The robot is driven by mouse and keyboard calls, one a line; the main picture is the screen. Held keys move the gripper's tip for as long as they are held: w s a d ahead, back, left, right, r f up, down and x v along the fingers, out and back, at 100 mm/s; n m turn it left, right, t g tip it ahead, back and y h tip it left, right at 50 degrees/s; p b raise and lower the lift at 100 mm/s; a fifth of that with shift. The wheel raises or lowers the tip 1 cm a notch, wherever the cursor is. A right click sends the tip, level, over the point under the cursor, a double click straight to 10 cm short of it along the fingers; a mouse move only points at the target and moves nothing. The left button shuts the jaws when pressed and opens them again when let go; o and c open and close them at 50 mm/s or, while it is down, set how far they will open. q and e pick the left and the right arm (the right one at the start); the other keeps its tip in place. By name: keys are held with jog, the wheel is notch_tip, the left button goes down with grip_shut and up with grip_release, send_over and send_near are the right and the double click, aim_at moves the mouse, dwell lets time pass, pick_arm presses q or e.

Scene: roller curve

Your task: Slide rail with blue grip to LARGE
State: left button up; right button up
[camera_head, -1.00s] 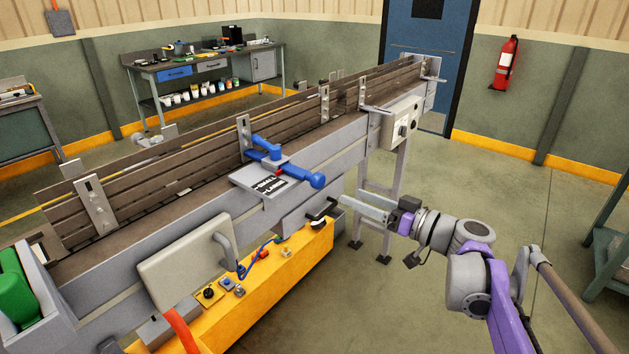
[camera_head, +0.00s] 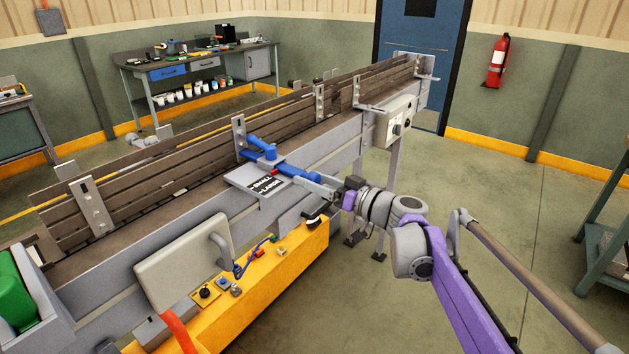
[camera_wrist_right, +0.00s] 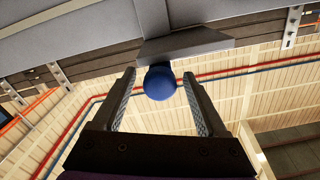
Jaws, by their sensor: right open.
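The blue grip (camera_head: 298,174) is a bar with a round knob, standing out over the near edge of the conveyor. It sits above a grey plate (camera_head: 243,181) lettered SMALL and LARGE, with a red mark beside the bar. The slatted guide rail (camera_head: 190,151) runs along the belt behind it. My right gripper (camera_head: 318,187) is at the knob end of the grip. In the right wrist view the blue knob (camera_wrist_right: 159,82) lies between the tips of the two open fingers (camera_wrist_right: 159,100), with gaps on both sides.
A beige panel (camera_head: 184,266) with a handle hangs on the conveyor's near side above a yellow box (camera_head: 270,285) with buttons. A control box (camera_head: 396,121) is farther along the conveyor.

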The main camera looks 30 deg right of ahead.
grip_shut()
dwell(1.4)
